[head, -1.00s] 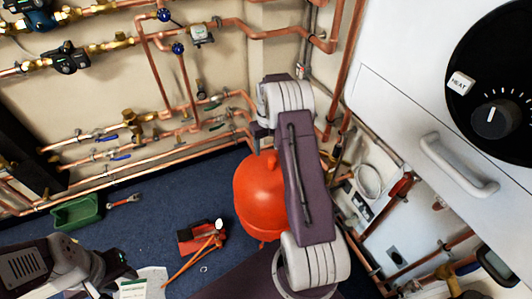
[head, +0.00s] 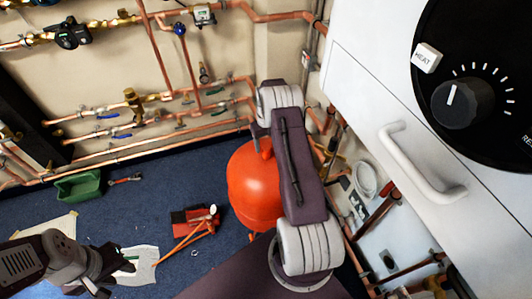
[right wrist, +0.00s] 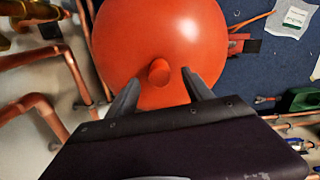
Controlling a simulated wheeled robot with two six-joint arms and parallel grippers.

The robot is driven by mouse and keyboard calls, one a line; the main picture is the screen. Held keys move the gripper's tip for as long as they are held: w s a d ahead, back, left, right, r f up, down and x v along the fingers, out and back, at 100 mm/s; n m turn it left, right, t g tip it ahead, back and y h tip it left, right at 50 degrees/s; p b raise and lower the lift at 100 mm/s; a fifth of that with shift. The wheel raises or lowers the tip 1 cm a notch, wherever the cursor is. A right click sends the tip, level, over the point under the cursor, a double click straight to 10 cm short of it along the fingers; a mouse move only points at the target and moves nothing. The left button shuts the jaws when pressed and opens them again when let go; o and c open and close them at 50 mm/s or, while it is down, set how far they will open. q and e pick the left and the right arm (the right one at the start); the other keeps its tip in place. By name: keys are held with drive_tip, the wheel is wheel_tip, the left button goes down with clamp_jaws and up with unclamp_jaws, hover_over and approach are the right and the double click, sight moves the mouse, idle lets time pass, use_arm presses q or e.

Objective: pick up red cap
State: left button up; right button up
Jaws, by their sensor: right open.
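A short red-orange cylindrical cap (right wrist: 158,72) stands on the dome of a large red-orange vessel (right wrist: 115,40) in the right wrist view. In the head view, a small stub shows on top of the vessel (head: 250,190), beside my right arm. My right gripper (right wrist: 161,80) is open and empty, its two fingers on either side of the cap in the picture. I cannot tell how far beyond the fingertips the cap is. In the head view my right arm hides part of the vessel. My left gripper (head: 118,272) is low at the left, over the floor near white papers, its jaws unclear.
Copper pipes (head: 185,60) with valves run along the back wall. A white boiler panel (head: 370,80) with a handle (head: 425,165) fills the right.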

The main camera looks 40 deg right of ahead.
wheel_tip(320, 180, down, 2)
drive_tip(key=shift+d+f, duration=0.1)
drive_tip(key=shift+f, duration=0.05)
clamp_jaws()
drive_tip(key=shift+r, duration=0.2)
wheel_tip(320, 180, up, 10)
drive_tip(key=p, duration=0.1)
drive_tip(key=shift+p, duration=0.3)
wheel_tip(320, 180, up, 4)
drive_tip(key=p, duration=0.5)
hover_over(266, 149)
drive_tip(key=shift+d+r, duration=0.1)
drive_tip(key=shift+r, duration=0.05)
